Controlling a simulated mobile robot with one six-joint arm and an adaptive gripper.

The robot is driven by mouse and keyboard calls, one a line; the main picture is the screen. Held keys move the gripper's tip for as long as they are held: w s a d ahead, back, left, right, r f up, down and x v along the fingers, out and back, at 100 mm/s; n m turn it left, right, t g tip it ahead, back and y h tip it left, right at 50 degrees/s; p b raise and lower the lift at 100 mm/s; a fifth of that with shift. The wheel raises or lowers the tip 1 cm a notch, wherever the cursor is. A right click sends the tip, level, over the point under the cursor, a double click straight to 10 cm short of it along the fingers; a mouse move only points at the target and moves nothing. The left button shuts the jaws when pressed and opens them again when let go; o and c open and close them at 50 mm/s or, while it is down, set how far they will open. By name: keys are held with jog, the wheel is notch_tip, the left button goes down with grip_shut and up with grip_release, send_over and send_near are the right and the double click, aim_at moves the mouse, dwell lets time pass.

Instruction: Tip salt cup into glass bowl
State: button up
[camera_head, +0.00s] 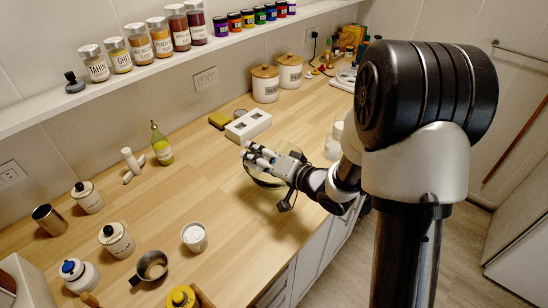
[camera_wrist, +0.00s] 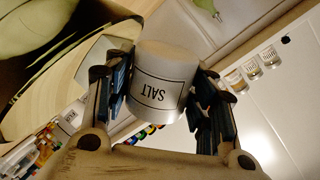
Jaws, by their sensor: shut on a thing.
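The salt cup (camera_wrist: 160,85) is a white cylinder with a black-framed SALT label, which reads upside down in the wrist view. My gripper (camera_wrist: 160,92) is shut on it, with one dark finger on each side. In the head view my gripper (camera_head: 262,157) is over the glass bowl (camera_head: 263,182), near the counter's front edge. The gripper and wrist cover much of the bowl, and the cup is hard to make out there. A curved rim shows at the upper left of the wrist view. I cannot see whether salt is leaving the cup.
An oil bottle (camera_head: 161,145), a white cup (camera_head: 194,237) and a metal mug (camera_head: 152,266) stand to the left. Wood between is clear.

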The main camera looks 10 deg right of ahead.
jog(key=shift+r+m+p, duration=0.2)
jog(key=shift+m+p, duration=0.1)
jog(key=shift+p, duration=0.2)
jog(key=shift+w+d+r+m+g+y+p, duration=0.2)
jog(key=shift+r+m+g+y+p, duration=0.2)
jog(key=shift+m+p, duration=0.65)
jog(key=w+d+f+m+p, duration=0.1)
jog(key=p, duration=0.2)
jog(key=shift+d, duration=0.2)
jog(key=p, duration=0.2)
jog(key=m+y+p, duration=0.1)
jog(key=p, duration=0.1)
jog(key=shift+w+d+r+g, duration=0.2)
jog(key=shift+r+g, duration=0.1)
jog(key=shift+g, duration=0.1)
jog(key=shift+f+m, duration=0.25)
jog(key=shift+f, duration=0.05)
jog(key=shift+w+d+r+m+y+p, duration=0.15)
jog(key=shift+m+p, duration=0.25)
jog(key=shift+p, duration=0.45)
jog(key=shift+d+r+m+y+p, duration=0.1)
jog(key=shift+m+y+p, duration=0.25)
jog(key=shift+p, duration=0.5)
jog(key=shift+w+d+m+g+p, duration=0.1)
jog(key=shift+m+g+p, duration=0.25)
jog(key=shift+p, duration=0.2)
